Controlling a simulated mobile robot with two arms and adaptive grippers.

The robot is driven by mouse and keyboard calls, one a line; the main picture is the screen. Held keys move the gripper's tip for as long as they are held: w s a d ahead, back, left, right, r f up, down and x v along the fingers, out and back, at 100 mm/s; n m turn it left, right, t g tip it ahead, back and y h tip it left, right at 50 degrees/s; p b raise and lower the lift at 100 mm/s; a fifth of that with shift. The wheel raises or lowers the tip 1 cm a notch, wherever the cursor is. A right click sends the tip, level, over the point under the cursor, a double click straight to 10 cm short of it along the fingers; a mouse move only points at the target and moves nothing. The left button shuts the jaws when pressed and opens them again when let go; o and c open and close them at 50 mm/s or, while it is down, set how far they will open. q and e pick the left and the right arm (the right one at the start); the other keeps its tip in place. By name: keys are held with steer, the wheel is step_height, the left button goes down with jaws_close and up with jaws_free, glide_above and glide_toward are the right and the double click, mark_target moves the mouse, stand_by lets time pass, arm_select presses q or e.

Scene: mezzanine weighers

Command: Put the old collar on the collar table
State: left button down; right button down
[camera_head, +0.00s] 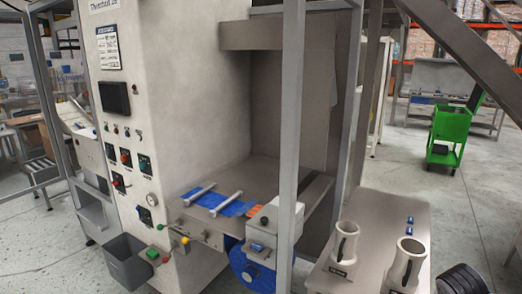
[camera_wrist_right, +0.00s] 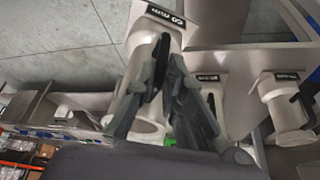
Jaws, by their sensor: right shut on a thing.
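In the right wrist view my right gripper (camera_wrist_right: 166,64) is shut on the dark handle of a beige collar (camera_wrist_right: 138,50). This held collar has a black label near one end and a flared mouth. Bare floor shows beside it. The view looks upside down. Two other beige collars, a middle one (camera_wrist_right: 209,92) and a right one (camera_wrist_right: 285,112), show beyond the fingers. In the head view two collars, a rear one (camera_head: 345,240) and a front one (camera_head: 404,262), stand upright on a grey table (camera_head: 375,215). Neither gripper shows in the head view.
Small blue items (camera_head: 410,220) lie on the grey table. A white weigher machine (camera_head: 175,100) and a grey post (camera_head: 289,130) stand left of it. A grey bin (camera_head: 127,262) is at the lower left. A green cart (camera_head: 448,130) stands farther back on open floor.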

steer(key=s+a+r+n+t+y, duration=0.15)
steer(key=a+r+n, duration=0.4)
steer(key=a, duration=0.65)
steer(key=s+a+r+n+t+y, duration=0.15)
steer(key=a+r+n, duration=0.4)
steer(key=a, duration=0.65)
step_height(320, 180, down, 14)
steer(key=g+b, duration=0.1)
steer(key=b, duration=1.3)
steer(key=shift+s+y+b, duration=0.3)
steer(key=shift+s, duration=0.05)
steer(key=shift+a, duration=0.15)
